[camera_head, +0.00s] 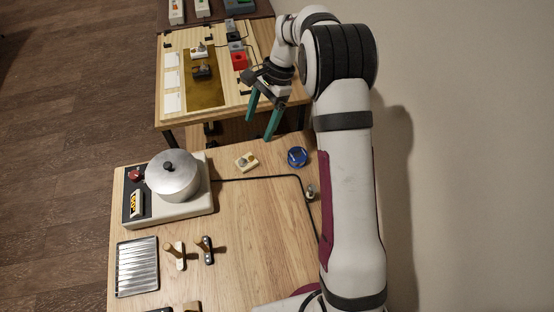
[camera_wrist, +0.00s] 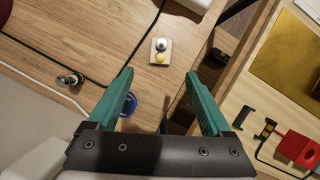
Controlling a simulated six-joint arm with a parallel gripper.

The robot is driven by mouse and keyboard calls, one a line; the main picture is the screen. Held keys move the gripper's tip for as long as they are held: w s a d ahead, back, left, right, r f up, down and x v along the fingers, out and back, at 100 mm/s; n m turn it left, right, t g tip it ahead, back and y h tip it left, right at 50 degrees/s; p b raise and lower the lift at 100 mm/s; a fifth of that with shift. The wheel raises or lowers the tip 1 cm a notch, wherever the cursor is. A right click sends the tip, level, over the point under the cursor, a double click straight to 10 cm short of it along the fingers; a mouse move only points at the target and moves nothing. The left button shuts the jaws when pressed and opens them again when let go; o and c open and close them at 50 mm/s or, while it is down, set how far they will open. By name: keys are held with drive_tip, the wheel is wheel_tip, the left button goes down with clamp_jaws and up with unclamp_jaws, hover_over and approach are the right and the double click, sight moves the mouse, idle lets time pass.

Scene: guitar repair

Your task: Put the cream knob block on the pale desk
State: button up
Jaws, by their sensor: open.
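A small cream block (camera_head: 246,162) with a grey knob and a yellow knob sits near the far edge of the nearer wooden desk (camera_head: 245,225). It also shows in the wrist view (camera_wrist: 160,51), beyond the fingertips. My gripper (camera_head: 260,130) has green fingers spread open with nothing between them. It hangs above the gap side of the nearer desk, apart from the block.
A blue round thing (camera_head: 298,157) sits right of the block. A black cable (camera_head: 260,177) runs in front of it. A silver pot (camera_head: 172,174) on a cream hotplate stands left. A red block (camera_head: 239,61) and white cards are on the far desk. A gap separates the desks.

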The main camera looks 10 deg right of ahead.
drive_tip(key=s+a+r+n+h, duration=0.1)
drive_tip(key=s+r+n, duration=0.2)
drive_tip(key=s+r, duration=0.9)
drive_tip(key=s+f+n+t+h, duration=0.1)
drive_tip(key=s+n, duration=0.3)
drive_tip(key=s, duration=1.6)
drive_tip(key=shift+f+n+t, duration=0.3)
drive_tip(key=shift+f+n, duration=0.1)
drive_tip(key=shift+f, duration=0.25)
